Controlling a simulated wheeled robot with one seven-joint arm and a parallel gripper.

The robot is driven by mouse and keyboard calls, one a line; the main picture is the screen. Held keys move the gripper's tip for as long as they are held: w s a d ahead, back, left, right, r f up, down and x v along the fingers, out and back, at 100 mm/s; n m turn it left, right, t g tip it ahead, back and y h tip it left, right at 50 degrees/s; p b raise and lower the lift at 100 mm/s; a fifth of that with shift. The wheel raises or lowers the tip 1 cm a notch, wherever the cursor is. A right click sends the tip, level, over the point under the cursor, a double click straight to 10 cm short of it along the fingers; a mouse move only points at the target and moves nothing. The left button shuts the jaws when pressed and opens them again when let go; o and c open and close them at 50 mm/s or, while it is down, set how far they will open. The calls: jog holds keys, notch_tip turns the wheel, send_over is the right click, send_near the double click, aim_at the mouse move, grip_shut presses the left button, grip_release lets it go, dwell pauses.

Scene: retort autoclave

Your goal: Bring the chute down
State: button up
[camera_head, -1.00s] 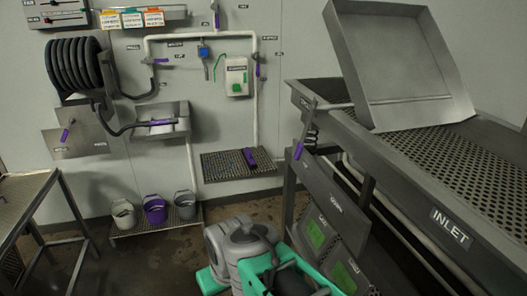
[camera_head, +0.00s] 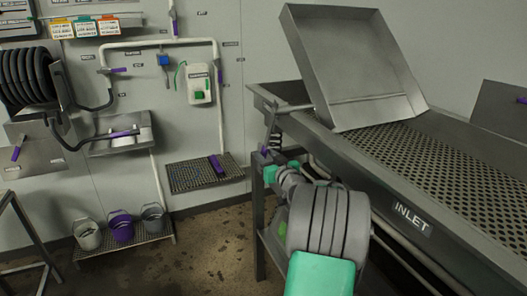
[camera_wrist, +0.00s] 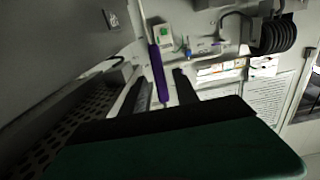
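The chute (camera_head: 350,60) is a square grey metal tray with raised rims. It stands tilted steeply up over the perforated bed of the inlet table. A lever with a purple handle (camera_wrist: 157,72) hangs at the table's near left corner; its grey shaft (camera_head: 271,122) shows in the head view. My gripper (camera_head: 267,158) is at this handle, low on the lever. In the wrist view, my gripper's dark fingers (camera_wrist: 162,90) stand apart on either side of the purple handle, with a gap visible. The fingertips are small and partly hidden in the head view.
The inlet table (camera_head: 372,178) fills the right side, its edge close to my arm. A perforated wall shelf (camera_head: 205,176) holds a purple item. Several buckets (camera_head: 121,227) stand on a low rack at left. The floor between is clear.

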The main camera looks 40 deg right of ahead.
jog(key=shift+x, duration=1.2)
grip_shut()
dwell(0.5)
